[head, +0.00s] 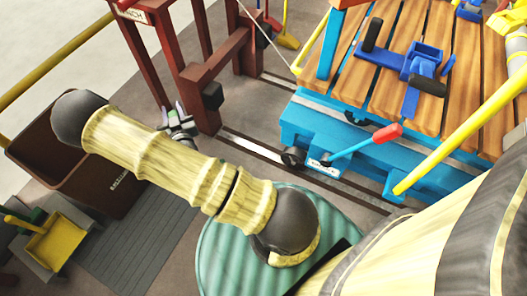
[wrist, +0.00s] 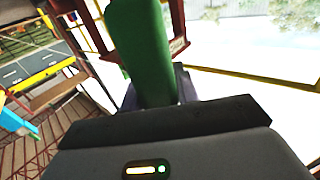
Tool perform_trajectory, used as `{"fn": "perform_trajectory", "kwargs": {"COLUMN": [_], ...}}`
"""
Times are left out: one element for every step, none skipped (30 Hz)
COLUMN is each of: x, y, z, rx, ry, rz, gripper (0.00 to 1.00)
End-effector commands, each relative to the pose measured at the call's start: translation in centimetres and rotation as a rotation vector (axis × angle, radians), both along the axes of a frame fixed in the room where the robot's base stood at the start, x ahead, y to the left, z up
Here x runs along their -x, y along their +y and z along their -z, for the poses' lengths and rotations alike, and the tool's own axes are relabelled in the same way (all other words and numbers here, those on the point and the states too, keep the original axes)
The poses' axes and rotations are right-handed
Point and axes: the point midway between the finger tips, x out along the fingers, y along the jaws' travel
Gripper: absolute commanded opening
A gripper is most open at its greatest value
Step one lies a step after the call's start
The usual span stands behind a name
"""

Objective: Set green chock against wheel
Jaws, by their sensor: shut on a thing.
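My gripper (wrist: 158,92) is shut on a green piece, seen as the green chock (wrist: 143,48), which rises up the middle of the wrist view. In the head view my gripper (head: 177,122) is left of the rails, near the dark red frame and partly hidden behind my arm; the held piece is hard to make out there. A dark wheel (head: 292,158) shows under the near edge of the blue cart (head: 335,135), on the rail. My gripper is apart from it, to its left. The cart's other wheels are mostly hidden.
The dark red winch frame (head: 205,75) stands beside my gripper. A blue lever with a red grip (head: 386,134) juts from the cart. A brown bin (head: 65,160) and a yellow piece (head: 52,243) are at left. Rail (head: 245,148) and floor between gripper and wheel look clear.

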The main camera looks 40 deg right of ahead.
Motion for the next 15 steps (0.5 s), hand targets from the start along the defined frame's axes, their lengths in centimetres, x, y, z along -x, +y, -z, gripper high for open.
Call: {"fn": "perform_trajectory", "kwargs": {"x": [0.0,0.0,0.0,0.0,0.0,0.0,0.0,0.0,-0.1,-0.1,-0.2,-0.3,-0.4,-0.5,-0.7], "y": [-0.1,-0.1,-0.1,-0.1,-0.1,-0.1,-0.1,-0.1,-0.2,-0.3,-0.4,-0.7,-0.9,-1.2,-1.7], "z": [-0.2,-0.2,-0.2,-0.2,-0.2,-0.2,-0.2,-0.2,-0.2,-0.2,-0.2,-0.2,-0.3,-0.3,-0.4], "rx": [0.002,0.002,0.002,0.002,0.002,0.002,0.002,0.002,0.002,0.002,0.002,0.002,0.002,0.001,0.001], "ry": [-0.004,-0.004,-0.004,-0.004,-0.004,-0.004,-0.004,-0.004,-0.004,-0.004,-0.004,-0.006,-0.007,-0.007,-0.008], "rz": [0.001,0.002,0.002,0.002,0.002,0.002,0.002,0.003,0.005,0.007,0.011,0.019,0.026,0.035,0.05], "gripper": [0.0,0.0,0.0,0.0,0.0,0.0,0.0,0.0,0.0,0.0,0.0,0.0,0.0,0.0,0.0]}}
